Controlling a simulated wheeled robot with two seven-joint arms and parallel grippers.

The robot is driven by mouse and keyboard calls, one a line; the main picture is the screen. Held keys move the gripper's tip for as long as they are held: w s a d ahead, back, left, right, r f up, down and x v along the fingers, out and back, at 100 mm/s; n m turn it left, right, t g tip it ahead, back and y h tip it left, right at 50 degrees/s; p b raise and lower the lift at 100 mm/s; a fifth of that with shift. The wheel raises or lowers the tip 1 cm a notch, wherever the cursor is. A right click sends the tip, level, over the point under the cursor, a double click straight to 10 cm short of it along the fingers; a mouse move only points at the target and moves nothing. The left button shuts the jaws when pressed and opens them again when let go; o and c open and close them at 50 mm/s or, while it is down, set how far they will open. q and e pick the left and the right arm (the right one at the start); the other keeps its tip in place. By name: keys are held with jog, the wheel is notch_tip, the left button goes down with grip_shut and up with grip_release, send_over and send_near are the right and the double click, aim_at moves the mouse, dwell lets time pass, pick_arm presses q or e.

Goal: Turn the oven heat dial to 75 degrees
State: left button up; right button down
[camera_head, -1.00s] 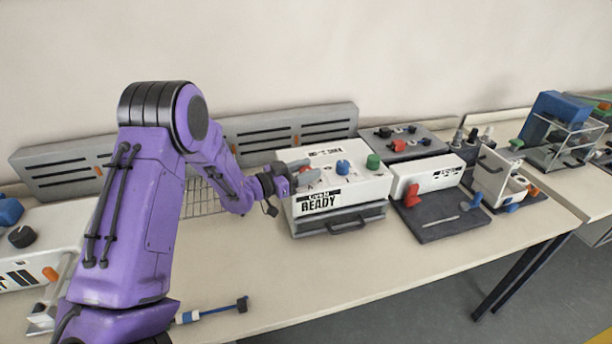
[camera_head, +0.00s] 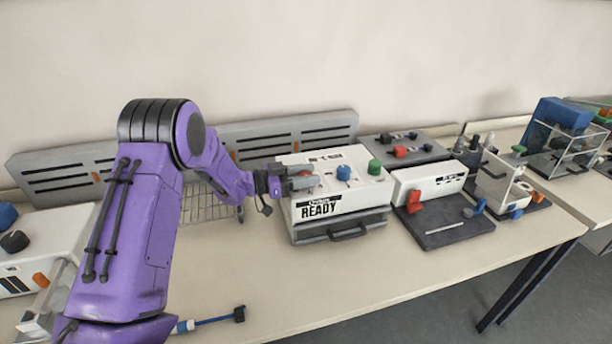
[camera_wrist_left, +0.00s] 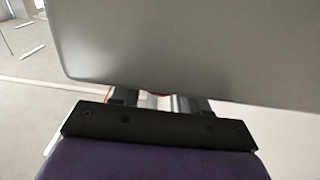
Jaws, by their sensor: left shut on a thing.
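The oven (camera_head: 374,196) is a white box with a "READY" label on its front and a grey drawer with a dark handle below. A red dial (camera_head: 306,173) sits at the left of its top, mostly hidden by my left gripper (camera_head: 308,179). The gripper reaches in from the left and is shut on the red dial. A blue knob (camera_head: 343,173) and a green knob (camera_head: 374,167) stand farther right on the top. The dial's angle and the small display text cannot be read. In the left wrist view, a grey surface hides most of the fingers; a sliver of red shows. My right gripper is not in view.
A white unit with a red lever (camera_head: 413,199) stands close to the right of the oven. A wire rack (camera_head: 203,203) lies to the left, with grey slotted panels (camera_head: 290,131) behind.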

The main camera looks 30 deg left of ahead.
pick_arm(q)
jog(key=o, duration=0.9)
jog(key=shift+o, duration=0.2)
jog(key=b+v, duration=0.2)
jog(key=v, duration=0.8)
jog(key=shift+s+a+b, duration=0.15)
jog(key=shift+s+b, duration=0.05)
jog(key=shift+b, duration=0.15)
